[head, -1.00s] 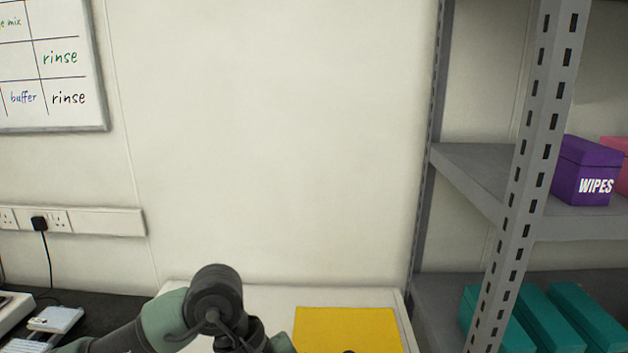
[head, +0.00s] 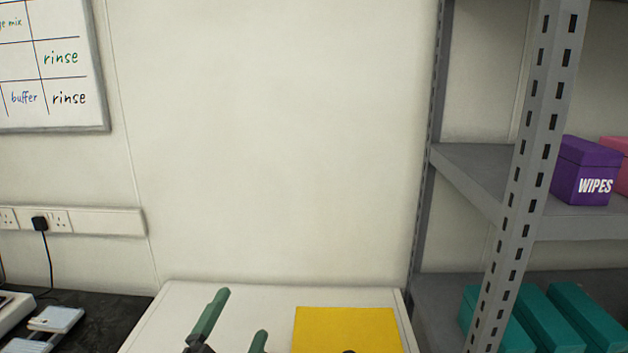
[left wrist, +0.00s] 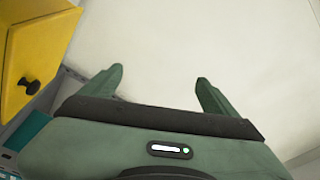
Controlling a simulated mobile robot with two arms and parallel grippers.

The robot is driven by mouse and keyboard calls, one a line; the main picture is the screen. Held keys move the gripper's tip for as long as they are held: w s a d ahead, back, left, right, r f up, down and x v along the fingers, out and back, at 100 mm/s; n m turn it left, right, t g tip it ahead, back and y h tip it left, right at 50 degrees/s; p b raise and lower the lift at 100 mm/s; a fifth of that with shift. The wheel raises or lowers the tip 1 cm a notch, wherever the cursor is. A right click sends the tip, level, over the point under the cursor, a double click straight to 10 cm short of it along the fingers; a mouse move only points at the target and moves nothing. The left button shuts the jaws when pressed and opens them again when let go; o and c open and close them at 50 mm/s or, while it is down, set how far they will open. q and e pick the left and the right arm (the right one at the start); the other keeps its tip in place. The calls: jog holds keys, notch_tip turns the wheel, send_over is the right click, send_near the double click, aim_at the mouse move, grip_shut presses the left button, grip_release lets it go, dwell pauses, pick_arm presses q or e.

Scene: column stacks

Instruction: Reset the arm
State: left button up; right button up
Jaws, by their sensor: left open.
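My left gripper (head: 243,311) shows low in the head view, its two green fingers pointing up and apart over the white surface. In the left wrist view the gripper (left wrist: 160,75) is open with nothing between its fingers, and pale, bare surface lies beyond them. The rest of my left arm is mostly below the head view's edge. My right gripper is in neither view.
A yellow box (head: 347,328) stands right of the gripper on the white top (head: 270,295); the wrist view shows its dark knob (left wrist: 30,85). A grey shelf rack (head: 530,160) with a purple wipes box (head: 580,172) and teal boxes (head: 555,320) stands at right.

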pick_arm(q)
jog(key=s+a+f+n+g+y, duration=0.2)
jog(key=s+a+f+n+g, duration=0.15)
jog(key=f, duration=0.55)
jog(key=s+a+f+n+g+y, duration=0.2)
jog(key=s+a+f+n+g, duration=0.15)
jog(key=f, duration=0.45)
jog(key=s+a+f+n+g, duration=0.1)
jog(key=s+f+n+g, duration=0.25)
jog(key=s+f, duration=0.4)
jog(key=s+f+n+g, duration=0.2)
jog(key=s+f+g, duration=0.25)
jog(key=s, duration=0.65)
notch_tip(320, 180, down, 26)
jog(key=s+g, duration=0.2)
jog(key=s+a+f+g, duration=0.1)
jog(key=s+a+f, duration=0.2)
jog(key=s+f, duration=1.2)
jog(key=shift+s+m+h, duration=0.3)
jog(key=shift+s+m, duration=0.05)
jog(key=shift+s, duration=0.05)
